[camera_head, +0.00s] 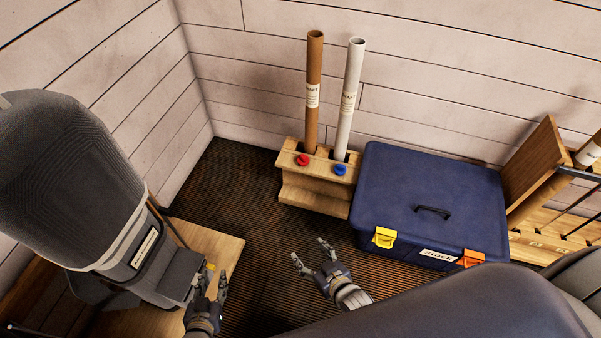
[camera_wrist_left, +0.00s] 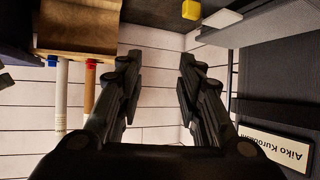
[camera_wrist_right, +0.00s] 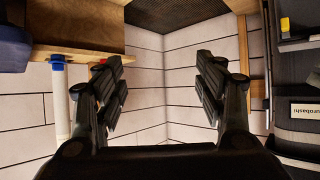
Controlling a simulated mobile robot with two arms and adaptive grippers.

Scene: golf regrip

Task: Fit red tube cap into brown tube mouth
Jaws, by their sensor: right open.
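The brown tube (camera_head: 313,75) stands upright in a wooden rack (camera_head: 313,188), its open mouth at the top. The red cap (camera_head: 303,160) sits on the rack's front ledge below the brown tube. In the left wrist view the brown tube (camera_wrist_left: 89,90) shows inverted, left of the fingers. My left gripper (camera_head: 214,280) is open and empty beside the golf bag, left of and nearer than the rack. My right gripper (camera_head: 311,252) is open and empty over the dark floor in front of the rack. The red cap (camera_wrist_right: 103,63) shows partly behind a finger in the right wrist view.
A white tube (camera_head: 349,95) and a blue cap (camera_head: 340,169) share the rack. A blue case (camera_head: 430,195) stands right of it. Walls close the corner behind. Floor before the rack is clear.

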